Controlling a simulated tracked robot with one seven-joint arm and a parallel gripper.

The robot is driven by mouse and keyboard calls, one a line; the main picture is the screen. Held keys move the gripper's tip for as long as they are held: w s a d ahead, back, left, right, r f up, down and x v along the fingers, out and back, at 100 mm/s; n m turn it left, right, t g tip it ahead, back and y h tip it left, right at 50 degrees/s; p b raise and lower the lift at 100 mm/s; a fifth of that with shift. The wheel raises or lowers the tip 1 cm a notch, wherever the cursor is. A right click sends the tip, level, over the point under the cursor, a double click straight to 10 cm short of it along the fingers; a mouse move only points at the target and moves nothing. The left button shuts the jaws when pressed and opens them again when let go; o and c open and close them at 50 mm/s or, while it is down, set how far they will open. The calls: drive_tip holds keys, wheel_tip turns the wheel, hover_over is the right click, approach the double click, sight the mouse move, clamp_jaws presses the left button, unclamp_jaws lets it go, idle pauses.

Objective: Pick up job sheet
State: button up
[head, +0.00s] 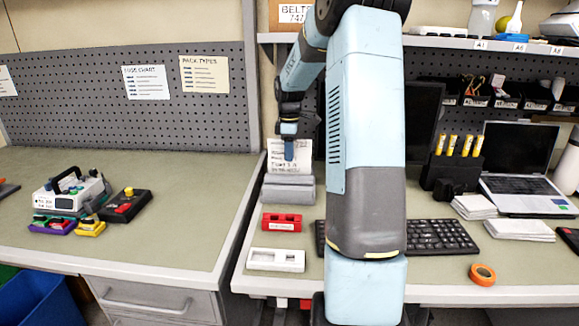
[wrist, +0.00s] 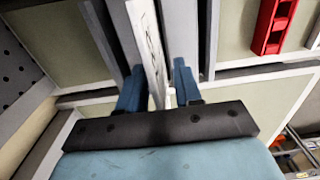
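The job sheet (head: 300,165) is a white printed sheet standing upright in a grey block-shaped holder (head: 288,192) on the right-hand bench. My gripper (head: 289,150) points down at the sheet and hides part of its print. In the wrist view the sheet (wrist: 149,45) shows nearly edge-on between the two blue fingers of my gripper (wrist: 159,88). The fingers are apart, with a visible gap between the sheet and the right finger. The left finger is close to the sheet; I cannot tell whether they touch.
A red tray (head: 282,222) and a white tray (head: 276,259) lie in front of the holder. A keyboard (head: 438,237), an orange tape roll (head: 482,274) and a laptop (head: 520,175) are to the right. A pump with coloured parts (head: 78,192) sits on the left bench.

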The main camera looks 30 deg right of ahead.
clamp_jaws()
idle(0.3)
idle(0.3)
